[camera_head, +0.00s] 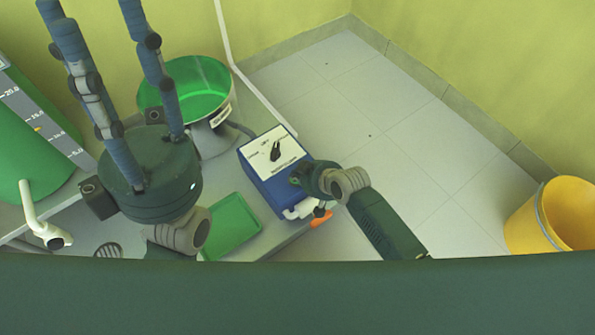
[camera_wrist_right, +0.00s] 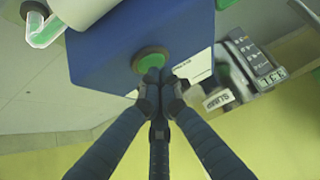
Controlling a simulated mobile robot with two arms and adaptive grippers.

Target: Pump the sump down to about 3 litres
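A blue pump box (camera_head: 270,165) with a white panel and black knob stands in the middle. My right gripper (camera_head: 303,177) is at its right side. In the right wrist view, the fingertips of my right gripper (camera_wrist_right: 157,78) are closed together at a green button (camera_wrist_right: 150,60) in a brown ring on the blue box; I cannot tell whether it is pressed. A label that appears to read SUMP (camera_wrist_right: 219,98) shows behind. A green tank (camera_head: 40,165) with a graduated scale is at far left; its level is unclear. My left gripper (camera_head: 92,8) has its fingers spread, tips near the top edge.
A green bowl (camera_head: 190,85) with a label stands behind the pump. A green tray (camera_head: 232,228) lies left of it. A white spout (camera_head: 45,228) is at lower left. A yellow bucket (camera_head: 530,225) stands at right. The tiled floor between is clear.

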